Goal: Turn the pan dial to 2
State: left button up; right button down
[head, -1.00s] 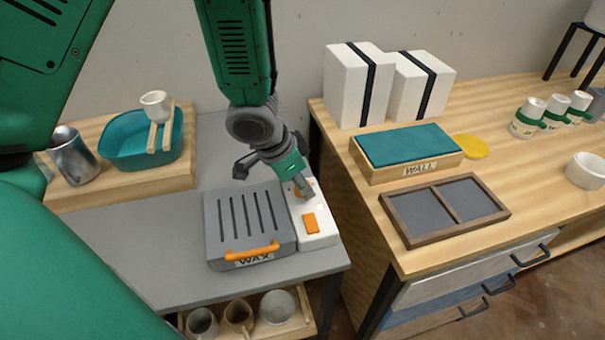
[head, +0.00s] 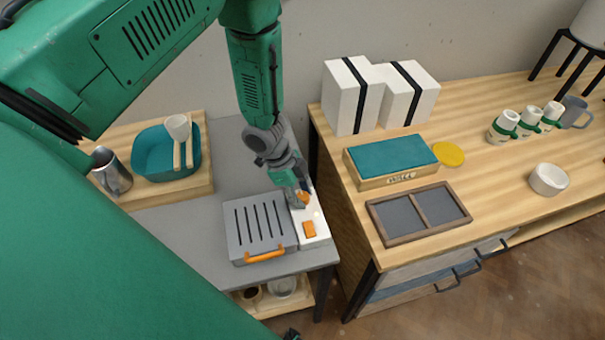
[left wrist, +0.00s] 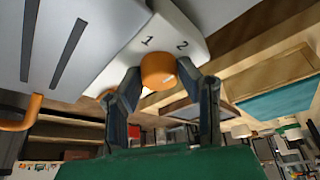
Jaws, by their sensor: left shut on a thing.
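The pan dial (left wrist: 158,72) is an orange round knob with a small pale mark on its face. It sits on a white panel (left wrist: 192,25) printed with 1 and 2. I cannot tell which number the dial points to. My left gripper (head: 298,200) reaches down to the panel beside the wax pan. In the left wrist view its two fingers (left wrist: 160,92) are shut on the dial, one on each side. In the head view the gripper partly hides the dial (head: 304,196). My right gripper is not in view.
The grey slotted wax pan (head: 259,238) with an orange handle stands left of the panel. An orange switch (head: 309,229) is in front of the dial. A teal basin (head: 153,160) and metal jug (head: 112,172) stand behind left. A wooden bench (head: 500,165) is at right.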

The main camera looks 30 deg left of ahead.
pick_arm(q)
jog(key=shift+w+r+m+p, duration=0.1)
jog(key=shift+w+m+p, duration=0.15)
jog(key=shift+m+p, duration=0.1)
dwell(0.3)
jog(key=o, duration=1.1)
